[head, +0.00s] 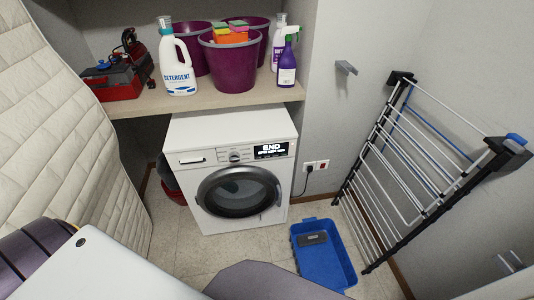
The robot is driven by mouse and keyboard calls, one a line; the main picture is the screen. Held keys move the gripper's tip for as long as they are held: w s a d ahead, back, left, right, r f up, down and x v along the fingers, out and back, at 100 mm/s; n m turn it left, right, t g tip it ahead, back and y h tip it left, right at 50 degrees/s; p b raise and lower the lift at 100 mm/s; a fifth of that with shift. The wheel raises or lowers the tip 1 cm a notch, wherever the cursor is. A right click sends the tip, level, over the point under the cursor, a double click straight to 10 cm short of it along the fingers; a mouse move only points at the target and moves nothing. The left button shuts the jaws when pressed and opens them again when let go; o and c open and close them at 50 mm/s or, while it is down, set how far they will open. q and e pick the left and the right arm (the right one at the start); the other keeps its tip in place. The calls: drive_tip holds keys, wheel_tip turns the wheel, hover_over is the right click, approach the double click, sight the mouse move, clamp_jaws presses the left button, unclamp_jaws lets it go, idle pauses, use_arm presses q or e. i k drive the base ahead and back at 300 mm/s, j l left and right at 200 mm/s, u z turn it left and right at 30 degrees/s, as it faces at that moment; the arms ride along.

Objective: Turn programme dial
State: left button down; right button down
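The white washing machine (230,165) stands under the shelf, in the middle of the head view. Its programme dial (235,156) is a small round knob on the front panel, left of the lit display (271,150), which reads "END". The direction the dial points is too small to tell. The round door (238,191) below looks closed. Neither gripper shows in the head view; only parts of my body fill the lower edge. Nothing touches the dial, and the machine's front is unobstructed.
The shelf (215,100) above holds a detergent bottle (177,65), purple buckets (231,68), a spray bottle (287,65) and a red toolbox (113,82). A blue tray (323,255) lies on the floor. A drying rack (425,160) leans right; a quilted mattress (60,130) stands left.

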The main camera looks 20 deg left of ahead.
sight(235, 156)
drive_tip(key=k+l+u, duration=0.25)
drive_tip(key=u, duration=0.15)
drive_tip(key=k+l+u, duration=0.35)
drive_tip(key=k+u, duration=0.2)
drive_tip(key=u, duration=0.2)
